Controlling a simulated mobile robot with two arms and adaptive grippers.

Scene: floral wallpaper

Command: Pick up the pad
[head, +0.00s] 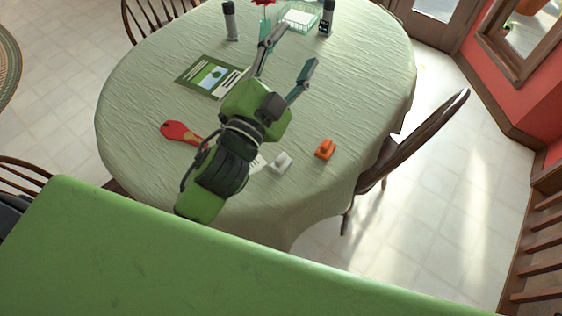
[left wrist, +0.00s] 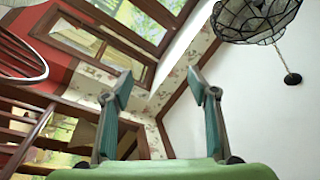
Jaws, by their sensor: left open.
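My left gripper (head: 290,50) is open and empty above the round table, with its two fingers spread toward the far side. In the left wrist view the open gripper (left wrist: 161,85) has nothing between its fingers and faces the walls and ceiling. I cannot tell for sure which thing is the pad. A white pad-like block (head: 299,17) sits in a green wire tray (head: 284,13) at the far side of the table, beyond the fingertips. My right gripper is not in view.
The cloth-covered table (head: 355,90) also holds a green picture sheet (head: 192,77), a red paddle-shaped thing (head: 176,131), a white gadget (head: 281,162), an orange gadget (head: 325,149) and two dark-and-grey cylinders (head: 231,22) (head: 327,17). A wooden chair (head: 408,140) stands at the right.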

